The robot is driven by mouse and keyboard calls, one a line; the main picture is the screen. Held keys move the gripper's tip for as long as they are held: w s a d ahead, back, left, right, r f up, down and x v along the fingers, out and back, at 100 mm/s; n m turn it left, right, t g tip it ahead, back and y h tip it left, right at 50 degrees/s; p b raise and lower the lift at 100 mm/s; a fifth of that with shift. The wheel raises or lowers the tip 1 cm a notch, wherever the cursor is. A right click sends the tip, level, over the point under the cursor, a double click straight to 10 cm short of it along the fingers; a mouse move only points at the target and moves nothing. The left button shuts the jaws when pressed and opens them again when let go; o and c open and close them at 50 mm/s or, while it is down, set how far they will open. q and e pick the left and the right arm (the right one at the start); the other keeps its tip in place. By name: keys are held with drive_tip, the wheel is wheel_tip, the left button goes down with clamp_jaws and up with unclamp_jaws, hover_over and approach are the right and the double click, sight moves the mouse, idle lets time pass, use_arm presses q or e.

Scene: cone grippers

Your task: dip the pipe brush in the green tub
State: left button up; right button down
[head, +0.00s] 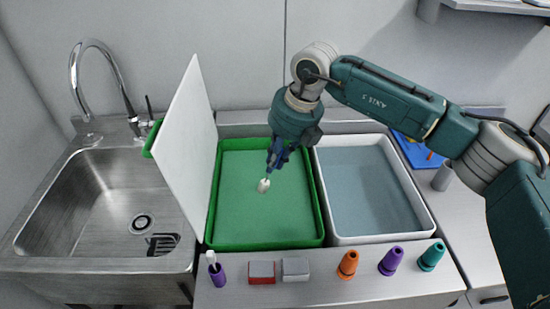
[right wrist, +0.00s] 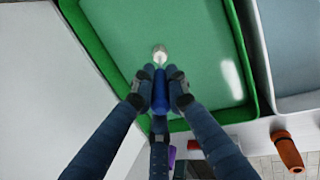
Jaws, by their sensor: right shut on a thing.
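The green tub (head: 265,244) stands in the middle of the counter with a flat green surface inside; it fills much of the right wrist view (right wrist: 98,55). My right gripper (head: 277,158) is over the tub and points down. It is shut on the blue handle of the pipe brush, whose white tip (head: 263,186) points down inside the tub's outline. In the right wrist view the blue brush handle (right wrist: 160,92) sits between the fingers (right wrist: 158,74). I cannot tell whether the tip touches the green surface. My left gripper is out of view.
A white panel (head: 187,150) stands upright left of the tub, beside a steel sink (head: 100,205). A white tub (head: 428,225) adjoins on the right. Along the front are a purple holder (head: 218,275) with a white-tipped item, red and grey blocks, and orange, purple and teal cones (head: 391,262).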

idle(0.6)
drive_tip(key=shift+r+p, duration=2.25)
drive_tip(key=shift+r, duration=2.4)
wheel_tip(320, 180, up, 4)
drive_tip(key=shift+p, duration=1)
drive_tip(key=shift+f, duration=0.1)
